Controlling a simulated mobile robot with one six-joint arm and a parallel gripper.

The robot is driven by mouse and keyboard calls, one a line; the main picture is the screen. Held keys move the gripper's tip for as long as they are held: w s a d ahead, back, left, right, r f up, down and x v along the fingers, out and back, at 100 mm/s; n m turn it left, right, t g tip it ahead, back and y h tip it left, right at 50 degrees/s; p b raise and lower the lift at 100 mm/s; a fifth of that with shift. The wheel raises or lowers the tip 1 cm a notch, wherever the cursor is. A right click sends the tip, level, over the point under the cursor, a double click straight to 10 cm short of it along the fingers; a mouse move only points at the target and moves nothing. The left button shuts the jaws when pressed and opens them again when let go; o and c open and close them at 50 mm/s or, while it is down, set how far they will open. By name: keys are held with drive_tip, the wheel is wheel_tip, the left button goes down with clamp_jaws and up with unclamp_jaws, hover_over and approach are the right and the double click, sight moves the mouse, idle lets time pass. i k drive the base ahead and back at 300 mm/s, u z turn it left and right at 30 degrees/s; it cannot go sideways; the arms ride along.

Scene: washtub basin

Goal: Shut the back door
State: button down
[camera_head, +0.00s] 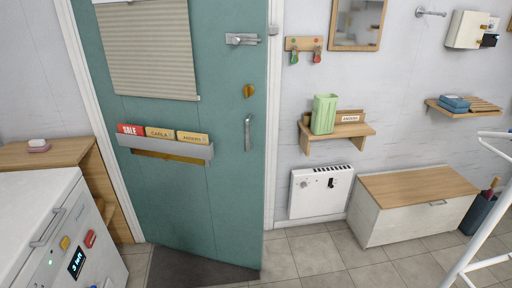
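The back door (215,175) is teal and fills the middle left of the head view. Its bottom edge slants out toward me, and its lower right corner stands forward of the wall line, so it looks ajar, opening into the room. A lever handle (248,132) stands upright near its right edge, with a brass knob or lock piece (249,91) above it and a metal latch (241,39) higher up. The white frame (270,150) shows along the right edge. My gripper is not in view.
A dark mat (190,272) lies under the door. A white appliance (40,215) and wooden cabinet stand left. A wall heater (321,192), a wooden-topped chest (415,200) and a white tubular frame (476,245) stand right. Tiled floor (330,255) is clear between.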

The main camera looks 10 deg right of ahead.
sight(175, 65)
drive_tip(key=u, duration=1.15)
drive_tip(key=i, duration=0.5)
drive_tip(key=z, duration=1.05)
drive_tip(key=k, duration=0.15)
drive_tip(key=u, duration=1.95)
drive_tip(key=i, duration=0.2)
drive_tip(key=u, duration=0.2)
